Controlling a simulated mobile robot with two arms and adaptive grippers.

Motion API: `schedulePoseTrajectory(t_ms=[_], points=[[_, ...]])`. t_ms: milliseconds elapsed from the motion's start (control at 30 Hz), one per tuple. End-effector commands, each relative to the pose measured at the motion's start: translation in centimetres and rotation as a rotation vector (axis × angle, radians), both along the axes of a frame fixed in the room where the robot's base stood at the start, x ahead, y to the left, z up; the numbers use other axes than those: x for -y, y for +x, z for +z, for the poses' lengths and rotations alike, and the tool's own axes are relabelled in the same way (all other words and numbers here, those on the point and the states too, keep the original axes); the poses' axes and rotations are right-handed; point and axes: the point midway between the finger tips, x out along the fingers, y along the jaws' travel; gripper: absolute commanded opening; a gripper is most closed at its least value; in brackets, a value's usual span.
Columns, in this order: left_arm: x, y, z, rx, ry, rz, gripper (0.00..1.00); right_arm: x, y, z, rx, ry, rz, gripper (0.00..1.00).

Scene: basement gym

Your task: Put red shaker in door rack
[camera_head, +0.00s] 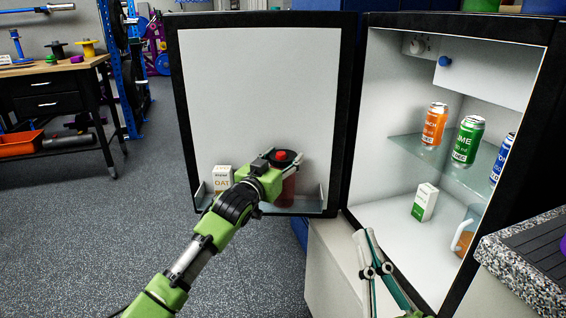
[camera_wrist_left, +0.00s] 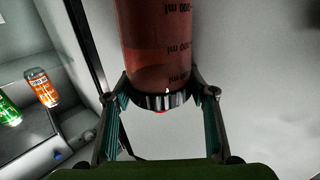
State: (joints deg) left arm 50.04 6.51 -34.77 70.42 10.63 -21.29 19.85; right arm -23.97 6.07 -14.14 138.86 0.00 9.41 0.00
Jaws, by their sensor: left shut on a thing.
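The red shaker (camera_head: 289,190) is a translucent red bottle with a black lid and a red top. My left gripper (camera_head: 284,161) is shut around its lid, at the open fridge door's lower part. In the left wrist view, the shaker (camera_wrist_left: 155,40) shows ml markings, and the left gripper's fingers (camera_wrist_left: 162,103) press on both sides of the ridged lid. The door rack (camera_head: 312,201) runs along the door's bottom; the shaker's base is low at its right part, and contact is unclear. My right gripper (camera_head: 364,237) is before the fridge opening; its finger gap is unclear.
A white oat carton (camera_head: 222,178) stands in the rack's left part. In the fridge, an orange can (camera_head: 434,126), a green can (camera_head: 468,139) and a blue can (camera_head: 503,158) stand on the glass shelf. A green-white carton (camera_head: 424,202) stands below. A speckled counter (camera_head: 515,262) is at right.

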Motion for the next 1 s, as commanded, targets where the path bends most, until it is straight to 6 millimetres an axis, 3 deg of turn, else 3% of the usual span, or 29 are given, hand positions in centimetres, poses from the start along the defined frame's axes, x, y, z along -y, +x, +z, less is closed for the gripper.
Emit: schedulePoseTrajectory(t_ms=[433, 467, 500, 533, 1000], points=[[0.00, -0.01, -0.16, 0.005, -0.002, -0.001, 0.03, 0.04, -0.39, 0.62, 0.032, 0.009, 0.001, 0.00], [-0.02, 0.00, -0.45, 0.000, 0.000, 0.000, 0.54, 0.03, -0.38, 0.58, 0.030, 0.008, 0.001, 0.00], [-0.01, -0.01, -0.40, 0.001, 0.000, 0.000, 0.64, 0.03, -0.37, 0.57, 0.030, 0.008, 0.001, 0.00], [-0.02, 0.00, -0.40, 0.001, 0.000, 0.000, 0.68, 0.03, -0.37, 0.56, 0.030, 0.008, 0.001, 0.00], [-0.26, -0.49, -0.14, 0.000, -0.001, 0.000, 0.68, 0.00, -0.01, 0.22, 0.002, 0.001, 0.000, 0.00]])
